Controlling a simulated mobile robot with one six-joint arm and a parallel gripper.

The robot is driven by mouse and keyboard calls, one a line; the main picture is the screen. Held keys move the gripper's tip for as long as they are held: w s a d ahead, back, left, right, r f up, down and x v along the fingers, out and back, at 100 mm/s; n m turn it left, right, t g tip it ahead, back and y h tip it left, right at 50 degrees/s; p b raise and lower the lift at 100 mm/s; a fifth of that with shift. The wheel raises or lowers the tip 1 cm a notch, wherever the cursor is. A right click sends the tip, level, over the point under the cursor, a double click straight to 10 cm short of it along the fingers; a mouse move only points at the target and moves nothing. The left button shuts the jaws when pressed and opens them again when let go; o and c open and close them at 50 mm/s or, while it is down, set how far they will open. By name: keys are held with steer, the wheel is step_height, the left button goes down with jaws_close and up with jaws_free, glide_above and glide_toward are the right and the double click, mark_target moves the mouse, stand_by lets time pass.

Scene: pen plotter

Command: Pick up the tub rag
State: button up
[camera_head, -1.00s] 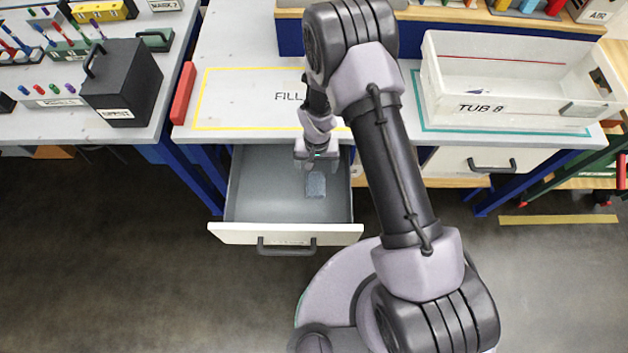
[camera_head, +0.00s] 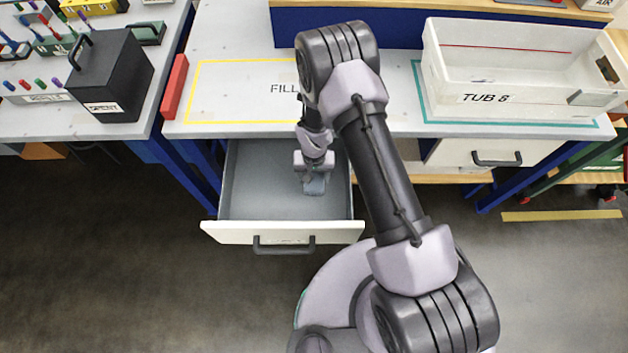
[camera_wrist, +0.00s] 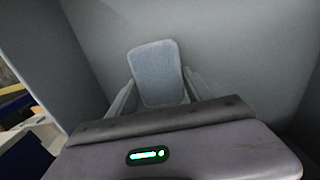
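The tub rag (camera_head: 315,187) is a small blue-grey rectangle with rounded corners. It lies on the floor of the open drawer (camera_head: 245,190), right of the drawer's middle. In the wrist view the rag (camera_wrist: 157,70) lies between the two fingers of my gripper (camera_wrist: 157,92), with a finger along each side. The fingers are apart, and a narrow gap shows beside the rag. In the head view my gripper (camera_head: 312,180) is down inside the drawer and covers the rag's upper part.
The drawer's white front (camera_head: 283,232) with a dark handle faces the robot. The worktop (camera_head: 225,90) is above the drawer. A white tub (camera_head: 500,98) stands at right on the worktop. A red block (camera_head: 174,87) and a black box (camera_head: 108,78) are at left.

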steer(key=c, duration=0.4)
steer(key=shift+r, duration=0.1)
step_height(320, 180, up, 28)
steer(key=p, duration=0.9)
